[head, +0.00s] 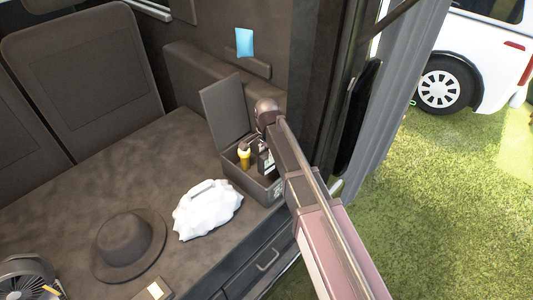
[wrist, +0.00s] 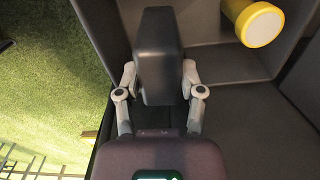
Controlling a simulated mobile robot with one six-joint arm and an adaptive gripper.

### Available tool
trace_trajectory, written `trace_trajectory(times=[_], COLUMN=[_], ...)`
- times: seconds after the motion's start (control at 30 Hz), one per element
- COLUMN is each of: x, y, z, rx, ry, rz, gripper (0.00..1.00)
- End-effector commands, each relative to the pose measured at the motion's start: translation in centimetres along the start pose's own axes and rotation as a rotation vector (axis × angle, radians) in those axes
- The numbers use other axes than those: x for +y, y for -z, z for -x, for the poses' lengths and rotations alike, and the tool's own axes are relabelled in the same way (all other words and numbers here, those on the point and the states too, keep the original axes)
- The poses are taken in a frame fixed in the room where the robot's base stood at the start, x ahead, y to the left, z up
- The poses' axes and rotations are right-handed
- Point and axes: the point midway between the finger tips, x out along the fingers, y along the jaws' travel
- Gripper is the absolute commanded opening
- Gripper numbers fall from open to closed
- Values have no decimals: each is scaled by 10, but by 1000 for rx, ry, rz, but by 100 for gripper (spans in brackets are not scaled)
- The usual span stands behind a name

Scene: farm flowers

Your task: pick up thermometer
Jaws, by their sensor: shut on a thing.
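My gripper (wrist: 158,78) has one finger on each side of a dark, smooth block, which seems to be the thermometer (wrist: 160,50), and is shut on it. The block stands upright between the fingers in the wrist view. In the head view, my arm reaches to the open grey box (head: 243,182), and a dark item with a pale mark (head: 265,163) shows at its right side. My arm partly hides that side, so I cannot tell if the block is clear of the box.
A yellow flashlight (head: 244,156) stands in the box; it also shows in the wrist view (wrist: 258,24). The raised lid (head: 225,110) is behind. A white bag (head: 207,212), a dark hat (head: 128,245) and a fan (head: 28,280) lie to the left. Grass is at right.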

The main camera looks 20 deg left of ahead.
Motion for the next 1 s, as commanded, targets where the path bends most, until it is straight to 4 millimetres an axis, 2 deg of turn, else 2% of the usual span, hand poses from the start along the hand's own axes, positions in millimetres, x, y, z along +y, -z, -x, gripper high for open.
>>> trace_trajectory(times=[0.03,0.3,1.0], x=[0,0,0], y=[0,0,0], z=[8,18,18], rx=[0,0,0], ry=[0,0,0], rz=[0,0,0], gripper=[0,0,0])
